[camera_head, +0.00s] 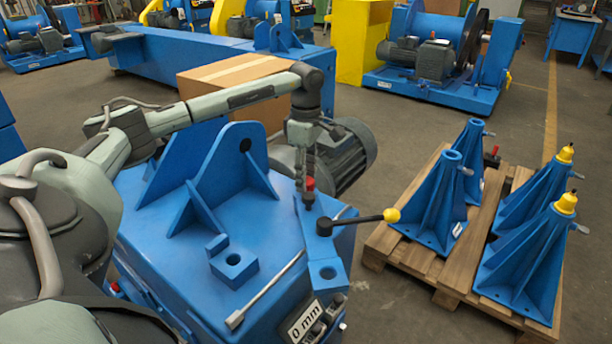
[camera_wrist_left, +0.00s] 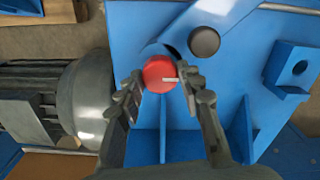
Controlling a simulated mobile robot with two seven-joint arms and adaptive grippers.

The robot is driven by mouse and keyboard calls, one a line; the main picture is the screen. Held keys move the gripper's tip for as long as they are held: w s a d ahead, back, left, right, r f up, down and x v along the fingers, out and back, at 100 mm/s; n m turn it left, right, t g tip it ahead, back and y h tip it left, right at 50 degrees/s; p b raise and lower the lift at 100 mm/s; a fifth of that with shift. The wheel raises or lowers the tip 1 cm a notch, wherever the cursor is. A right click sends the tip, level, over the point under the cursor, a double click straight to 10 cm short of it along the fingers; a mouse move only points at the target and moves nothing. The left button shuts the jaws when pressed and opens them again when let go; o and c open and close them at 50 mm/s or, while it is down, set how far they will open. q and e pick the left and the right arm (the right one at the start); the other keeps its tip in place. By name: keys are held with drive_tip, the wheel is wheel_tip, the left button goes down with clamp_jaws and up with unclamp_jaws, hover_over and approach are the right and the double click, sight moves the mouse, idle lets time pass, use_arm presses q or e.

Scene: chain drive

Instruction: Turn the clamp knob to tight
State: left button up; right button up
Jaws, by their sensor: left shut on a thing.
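A red knob (camera_head: 310,184) with a dark stem stands at the right edge of the blue machine (camera_head: 165,225), in front of the grey motor. My left gripper (camera_head: 309,174) reaches down from above and is shut on the red knob, with one finger on each side (camera_wrist_left: 160,84). The fingertips partly hide the knob's sides. I cannot read a tight or loose position from the white mark. My right gripper is not in view.
A black lever with a yellow ball (camera_head: 392,215) sticks out right, close to the knob. A grey motor (camera_head: 345,158) and cardboard box (camera_head: 235,72) stand behind. A "0 mm" display (camera_head: 305,320) is at the front. A pallet (camera_head: 400,258) with several blue stands is right.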

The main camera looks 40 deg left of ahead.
use_arm(q)
drive_tip(key=o, duration=1.2)
drive_tip(key=shift+c, duration=0.2)
drive_tip(key=shift+r, duration=0.1)
wheel_tip(320, 180, up, 12)
